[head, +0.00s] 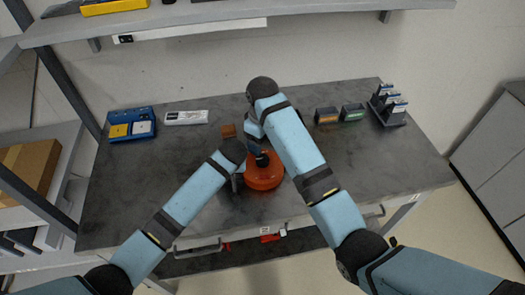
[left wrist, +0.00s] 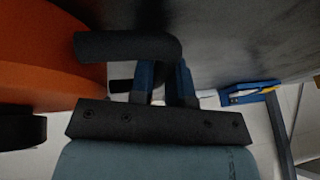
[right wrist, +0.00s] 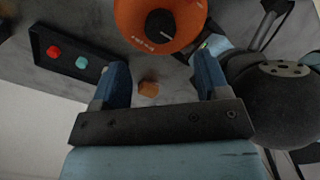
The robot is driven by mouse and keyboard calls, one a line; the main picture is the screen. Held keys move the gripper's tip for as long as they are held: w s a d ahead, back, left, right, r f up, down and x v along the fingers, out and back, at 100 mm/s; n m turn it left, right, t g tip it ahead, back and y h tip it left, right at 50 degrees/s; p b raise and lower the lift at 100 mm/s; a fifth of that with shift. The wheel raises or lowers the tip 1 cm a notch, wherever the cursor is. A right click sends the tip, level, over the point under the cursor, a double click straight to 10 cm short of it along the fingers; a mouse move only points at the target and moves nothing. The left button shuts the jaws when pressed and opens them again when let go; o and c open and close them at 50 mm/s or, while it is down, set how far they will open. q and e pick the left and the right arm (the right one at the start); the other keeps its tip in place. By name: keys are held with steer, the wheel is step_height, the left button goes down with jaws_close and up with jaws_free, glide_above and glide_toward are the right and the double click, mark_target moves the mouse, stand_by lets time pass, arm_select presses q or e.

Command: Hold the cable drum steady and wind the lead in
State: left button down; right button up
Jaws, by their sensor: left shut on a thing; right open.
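The cable drum (head: 264,178) is a round orange body standing near the front middle of the grey worktop. It also fills the left of the left wrist view (left wrist: 40,60). My left gripper (head: 238,180) is beside the drum, shut on its black curved handle (left wrist: 125,46). My right gripper (head: 258,150) is open above the back of the drum. I cannot make out the lead.
A brown cube (head: 228,130) lies behind the drum. A blue tray (head: 132,125) and a white device (head: 186,117) are at left. Two small boxes (head: 327,115) and a dark rack (head: 388,104) stand at right. A dark tray (right wrist: 88,66) holds red and teal pieces.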

step_height(320, 180, up, 4)
steer(key=shift+r, duration=0.1)
stand_by(0.4)
steer(key=n+g+y, duration=0.2)
steer(key=n+y, duration=0.2)
steer(key=n, duration=0.8)
glide_toward(262, 158)
steer(key=x, duration=0.9)
steer(key=shift+s+f, duration=0.1)
steer(key=shift+f, duration=0.15)
steer(key=c, duration=0.9)
